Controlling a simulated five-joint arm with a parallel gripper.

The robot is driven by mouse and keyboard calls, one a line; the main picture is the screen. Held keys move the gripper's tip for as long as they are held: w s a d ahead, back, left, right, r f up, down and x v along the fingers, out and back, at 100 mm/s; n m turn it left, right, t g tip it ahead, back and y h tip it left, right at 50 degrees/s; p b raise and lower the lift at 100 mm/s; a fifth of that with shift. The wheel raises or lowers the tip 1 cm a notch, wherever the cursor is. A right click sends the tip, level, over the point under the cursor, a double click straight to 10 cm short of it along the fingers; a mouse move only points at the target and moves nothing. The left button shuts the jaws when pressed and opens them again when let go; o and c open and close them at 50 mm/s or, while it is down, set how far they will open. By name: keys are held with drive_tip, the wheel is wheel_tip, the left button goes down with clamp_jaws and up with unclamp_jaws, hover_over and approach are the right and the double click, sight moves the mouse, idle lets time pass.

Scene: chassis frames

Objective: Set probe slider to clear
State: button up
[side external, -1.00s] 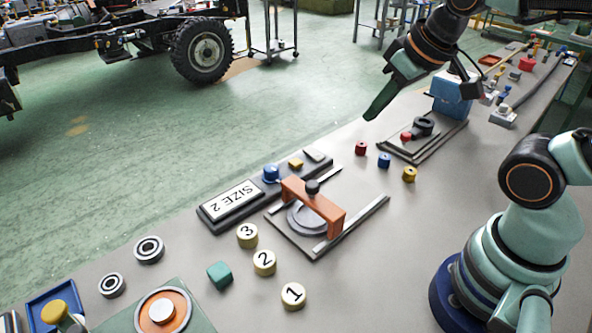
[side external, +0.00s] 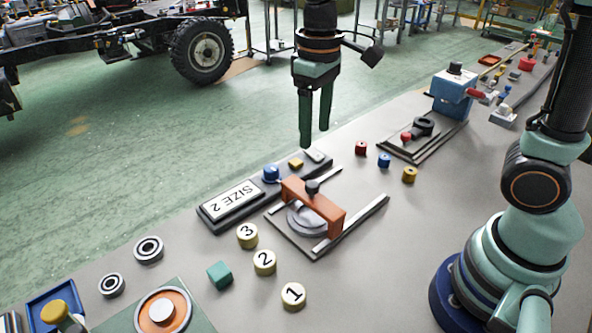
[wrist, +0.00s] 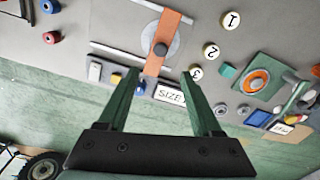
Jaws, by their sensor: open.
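The probe slider appears to be the orange bridge (side external: 327,214) with a dark knob (side external: 312,187) on top, spanning two pale rails on a dark plate (side external: 291,245). A grey disc (side external: 299,220) lies partly under the bridge. In the wrist view the orange bridge (wrist: 169,32) and its knob (wrist: 161,49) lie ahead, between and beyond the fingertips. My gripper (side external: 316,143) hangs above the far side of the bench, fingers down, higher than the knob and apart from it. It is open and empty; both green fingers also show in the wrist view (wrist: 162,72).
A "SIZE 2" panel (side external: 234,201) with a blue knob (side external: 271,174) stands beside the slider plate. Numbered yellow discs (side external: 264,262) and a teal cube (side external: 220,275) lie in front. Small coloured pieces (side external: 384,160) and a blue block device (side external: 453,95) are to the right.

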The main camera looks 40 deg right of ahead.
sight(312, 183)
wheel_tip(312, 183, down, 12)
drive_tip(key=shift+f, duration=0.1)
idle(0.5)
clamp_jaws()
idle(1.3)
